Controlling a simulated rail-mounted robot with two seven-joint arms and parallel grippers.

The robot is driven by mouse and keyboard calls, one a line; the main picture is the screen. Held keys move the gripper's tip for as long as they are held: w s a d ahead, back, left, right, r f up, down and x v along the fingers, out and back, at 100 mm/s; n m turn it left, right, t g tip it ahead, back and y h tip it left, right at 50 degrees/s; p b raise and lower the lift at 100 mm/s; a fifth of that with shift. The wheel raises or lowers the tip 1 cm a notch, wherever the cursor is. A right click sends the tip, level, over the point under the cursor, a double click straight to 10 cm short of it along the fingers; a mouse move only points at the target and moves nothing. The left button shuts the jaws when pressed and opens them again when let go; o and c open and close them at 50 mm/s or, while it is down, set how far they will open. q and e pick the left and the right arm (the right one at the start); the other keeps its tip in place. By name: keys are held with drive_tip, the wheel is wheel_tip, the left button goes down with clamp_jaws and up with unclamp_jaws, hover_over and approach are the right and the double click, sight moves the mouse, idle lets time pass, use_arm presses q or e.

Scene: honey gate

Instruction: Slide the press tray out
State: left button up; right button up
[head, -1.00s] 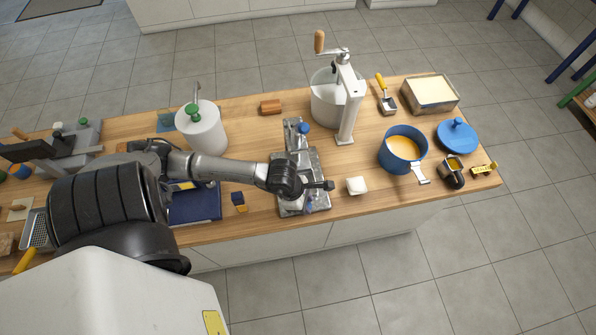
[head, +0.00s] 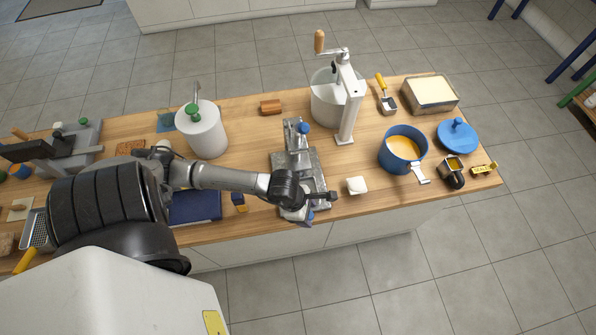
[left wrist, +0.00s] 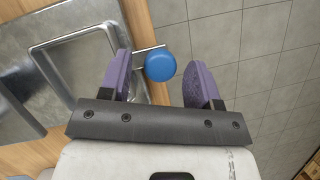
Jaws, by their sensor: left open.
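The metal press (head: 318,168) stands on the wooden counter, with an upright at its back and a blue knob (head: 303,128) near its top. In the left wrist view, the press tray (left wrist: 62,42) is a flat metal piece with a raised rim. A round blue handle knob (left wrist: 160,66) sits on a thin rod at its counter-edge side. My left gripper (head: 306,214) is at the press's front, by the counter's front edge. Its purple fingers are open, and the knob appears between them in the wrist view (left wrist: 158,80); contact is not clear. My right gripper is not in view.
A white block (head: 356,186) lies just right of the press. A blue pot (head: 389,160) stands farther right, and a grey crank vessel (head: 325,108) behind. A small blue-and-yellow block (head: 238,199) and a blue box (head: 195,207) lie left. The floor beyond the front edge is clear.

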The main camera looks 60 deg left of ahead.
use_arm(q)
drive_tip(key=shift+r, duration=0.15)
drive_tip(key=shift+p+v, duration=0.8)
drive_tip(key=shift+p, duration=0.05)
drive_tip(key=p+v, duration=0.4)
drive_tip(key=v, duration=0.1)
drive_tip(key=shift+s, duration=0.15)
